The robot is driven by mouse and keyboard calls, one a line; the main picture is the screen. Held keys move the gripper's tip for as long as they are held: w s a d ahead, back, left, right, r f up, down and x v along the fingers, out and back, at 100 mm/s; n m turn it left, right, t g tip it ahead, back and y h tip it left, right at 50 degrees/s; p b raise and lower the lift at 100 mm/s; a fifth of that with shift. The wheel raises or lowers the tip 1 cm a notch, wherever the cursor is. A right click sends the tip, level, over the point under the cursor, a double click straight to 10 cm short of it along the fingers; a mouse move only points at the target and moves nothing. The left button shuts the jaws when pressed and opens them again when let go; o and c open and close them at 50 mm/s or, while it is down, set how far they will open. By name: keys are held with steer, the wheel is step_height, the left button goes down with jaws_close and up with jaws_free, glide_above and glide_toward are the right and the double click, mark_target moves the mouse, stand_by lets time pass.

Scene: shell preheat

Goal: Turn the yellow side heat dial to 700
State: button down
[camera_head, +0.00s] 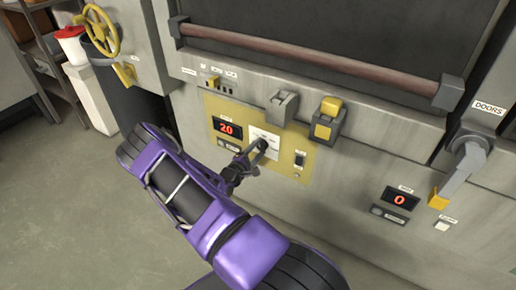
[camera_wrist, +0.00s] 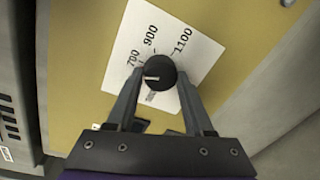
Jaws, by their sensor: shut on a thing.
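The heat dial is a round black knob (camera_wrist: 157,67) on a white scale card (camera_wrist: 190,38), fixed to a yellow panel (camera_wrist: 82,60). The card reads 700, 900 and 1100; a lower mark is too blurred to read. The knob's pale pointer line points left, a little below the 700 mark. My gripper (camera_wrist: 158,80) is shut on the knob, one finger on each side. In the head view my gripper (camera_head: 257,150) reaches the card on the yellow panel (camera_head: 303,170) and hides most of the knob. The red display (camera_head: 228,128) on this panel reads 20.
A grey latch (camera_head: 283,107) and a yellow-and-grey block (camera_head: 327,120) stick out just above the panel. At right are a second display (camera_head: 400,199) reading 0 and a lever (camera_head: 465,165) under a DOORS label. A yellow handwheel (camera_head: 101,30) stands at left. The floor at lower left is clear.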

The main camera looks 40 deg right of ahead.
steer(key=shift+m+p, duration=0.4)
steer(key=shift+m, duration=1.3)
steer(key=shift+c, duration=1.4)
jaws_free()
steer(key=p+v, duration=0.1)
steer(key=v, duration=1.6)
steer(key=shift+s, duration=0.35)
steer(key=shift+a+r, duration=0.1)
steer(key=shift+a, duration=0.05)
